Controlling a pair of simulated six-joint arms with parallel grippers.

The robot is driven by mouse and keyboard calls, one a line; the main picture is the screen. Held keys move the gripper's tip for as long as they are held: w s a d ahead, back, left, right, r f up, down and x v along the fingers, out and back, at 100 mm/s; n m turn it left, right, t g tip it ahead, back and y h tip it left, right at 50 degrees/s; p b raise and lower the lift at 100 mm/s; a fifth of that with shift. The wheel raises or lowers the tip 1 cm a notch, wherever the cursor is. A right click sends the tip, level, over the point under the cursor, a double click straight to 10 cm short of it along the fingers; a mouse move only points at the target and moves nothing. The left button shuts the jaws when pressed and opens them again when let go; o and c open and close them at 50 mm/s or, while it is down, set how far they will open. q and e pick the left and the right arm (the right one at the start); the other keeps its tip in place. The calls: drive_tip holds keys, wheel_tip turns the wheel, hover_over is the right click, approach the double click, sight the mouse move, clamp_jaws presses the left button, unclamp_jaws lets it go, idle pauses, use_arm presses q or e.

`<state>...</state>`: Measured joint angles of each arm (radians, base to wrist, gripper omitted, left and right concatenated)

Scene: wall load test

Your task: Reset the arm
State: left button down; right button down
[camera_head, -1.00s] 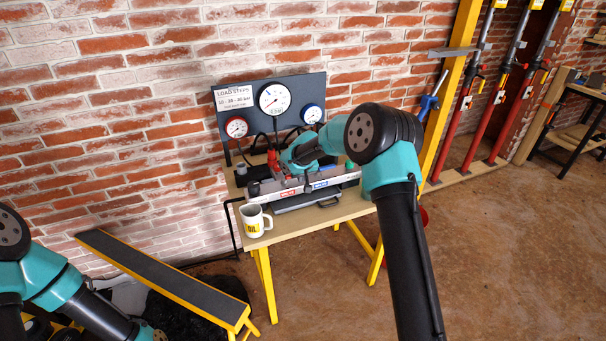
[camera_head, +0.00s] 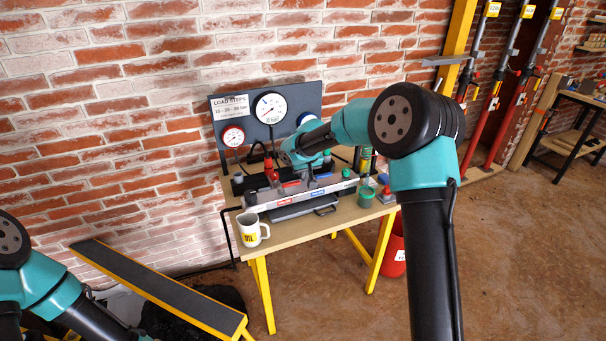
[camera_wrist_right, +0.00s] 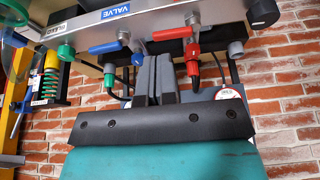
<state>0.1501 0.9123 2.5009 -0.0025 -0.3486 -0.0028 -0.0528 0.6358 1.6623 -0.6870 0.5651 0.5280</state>
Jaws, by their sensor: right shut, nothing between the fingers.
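My right arm reaches over the workbench (camera_head: 285,235) in the head view. Its gripper sits above the valve manifold, in front of the gauge board, and its fingertips are hard to make out there. In the right wrist view the gripper (camera_wrist_right: 152,65) has its two grey fingers together, with nothing between them. Behind them are a blue-handled valve (camera_wrist_right: 108,47), a red-handled valve (camera_wrist_right: 172,33) and the grey manifold bar (camera_wrist_right: 165,14). Contact with them cannot be told. My left arm shows at the lower left of the head view; its gripper is out of view.
A white mug (camera_head: 252,229) stands at the bench's front left. A green cup (camera_head: 366,196) stands at the right. The gauge board (camera_head: 225,115) rises behind. A red bucket (camera_head: 393,255) is on the floor. A sloped grey board with yellow edges (camera_head: 150,280) lies left.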

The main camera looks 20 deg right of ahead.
drive_tip(key=s+a+f+g+y, duration=0.1)
drive_tip(key=s+a+f+y, duration=0.15)
drive_tip(key=s+f, duration=0.75)
drive_tip(key=s+a+f+g+y, duration=0.1)
drive_tip(key=s+a+f, duration=0.2)
drive_tip(key=s+f, duration=0.65)
drive_tip(key=s+f+m, duration=0.1)
drive_tip(key=s+f, duration=0.4)
drive_tip(key=s, duration=0.4)
drive_tip(key=s+f+g, duration=0.1)
drive_tip(key=s+f, duration=0.4)
drive_tip(key=s, duration=0.4)
drive_tip(key=shift+s+a+f+m+g, duration=0.15)
drive_tip(key=shift+a+f+m+g, duration=0.15)
drive_tip(key=shift+a+f+m, duration=0.1)
